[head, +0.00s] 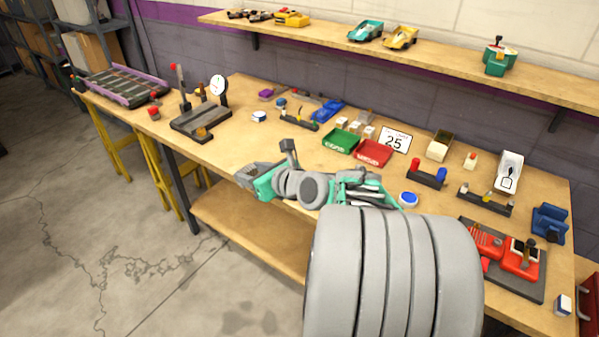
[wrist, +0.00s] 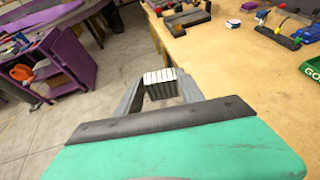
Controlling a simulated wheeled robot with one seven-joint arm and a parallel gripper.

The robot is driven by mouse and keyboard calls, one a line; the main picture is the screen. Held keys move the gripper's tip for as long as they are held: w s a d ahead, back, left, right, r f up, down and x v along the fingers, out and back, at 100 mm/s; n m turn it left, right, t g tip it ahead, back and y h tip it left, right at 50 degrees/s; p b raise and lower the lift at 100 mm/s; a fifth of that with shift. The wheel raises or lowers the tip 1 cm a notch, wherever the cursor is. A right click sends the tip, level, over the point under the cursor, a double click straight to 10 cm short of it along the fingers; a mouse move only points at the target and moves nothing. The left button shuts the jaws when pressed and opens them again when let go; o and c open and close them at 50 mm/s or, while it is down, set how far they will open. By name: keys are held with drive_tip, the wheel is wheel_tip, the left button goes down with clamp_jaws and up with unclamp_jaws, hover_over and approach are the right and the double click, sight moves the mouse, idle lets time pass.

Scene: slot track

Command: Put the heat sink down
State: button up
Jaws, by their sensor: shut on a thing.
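The heat sink (wrist: 161,84) is a small block with pale fins and dark gaps between them. It sits between the two grey fingers of my gripper (wrist: 160,92) in the wrist view, and the fingers are shut on it. In the head view my gripper (head: 250,179) is over the front edge of the wooden bench (head: 240,140), pointing left. The heat sink cannot be made out there. The wrist view shows it near the bench edge, with floor to its left; its height above the bench is hard to tell.
Bare bench lies behind my gripper. A dark fixture with a round dial (head: 219,86) stands to the left. A green bin (head: 341,142) and a red bin (head: 374,153) stand to the right.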

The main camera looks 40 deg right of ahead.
drive_tip(key=s+d+m+h+b, duration=0.1)
drive_tip(key=s+d+h+b, duration=0.15)
drive_tip(key=s+d, duration=0.55)
drive_tip(key=s+d+m+h+b, duration=0.1)
drive_tip(key=s+d+b, duration=0.4)
drive_tip(key=d, duration=0.5)
drive_tip(key=shift+y, duration=0.25)
drive_tip(key=w+d+f, duration=0.2)
drive_tip(key=w+f, duration=0.1)
drive_tip(key=w, duration=0.1)
drive_tip(key=w+d+f+b, duration=0.1)
drive_tip(key=w+d+f, duration=0.1)
drive_tip(key=w+f, duration=0.1)
drive_tip(key=w+d+f, duration=0.2)
drive_tip(key=w+f, duration=0.1)
drive_tip(key=w, duration=0.1)
drive_tip(key=shift+w+b, duration=0.3)
wheel_tip(320, 180, down, 3)
drive_tip(key=shift+w+d+f+b, duration=0.1)
drive_tip(key=shift+b, duration=0.4)
drive_tip(key=o, duration=1.4)
drive_tip(key=shift+f, duration=0.1)
